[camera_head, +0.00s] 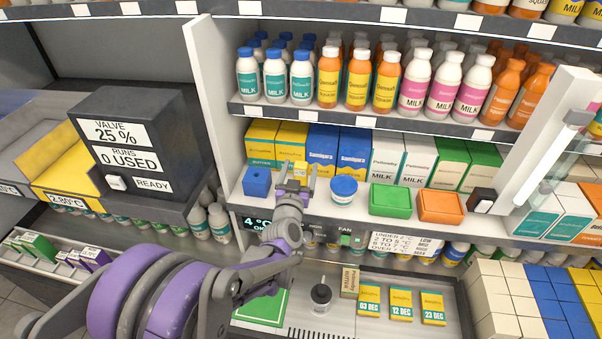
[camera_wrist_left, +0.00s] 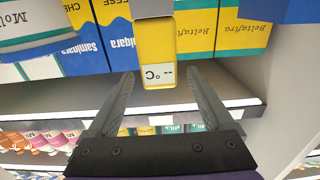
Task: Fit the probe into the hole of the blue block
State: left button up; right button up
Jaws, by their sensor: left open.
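The blue block (camera_head: 257,181) stands on the middle shelf at its left end, with a dark hole in its top. Part of a blue shape, probably this block, shows at the top right of the left wrist view (camera_wrist_left: 290,10). The yellow probe (camera_head: 300,170) stands just right of the block, with a "-- °C" display in the left wrist view (camera_wrist_left: 160,45). My left gripper (camera_head: 298,176) is open, its fingers pointing at the probe. In the left wrist view the fingertips (camera_wrist_left: 160,77) lie either side of the display's lower end, with gaps. The probe's tip is hidden. My right gripper is out of view.
A blue-lidded tub (camera_head: 343,190), a green tray (camera_head: 390,202) and an orange tray (camera_head: 440,207) stand right of the probe. Cartons (camera_head: 354,150) line the shelf behind. A white side panel (camera_head: 212,95) bounds the left. Milk bottles (camera_head: 301,80) stand above.

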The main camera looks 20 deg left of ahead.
pick_arm(q)
jog(key=shift+c, duration=0.9)
grip_shut()
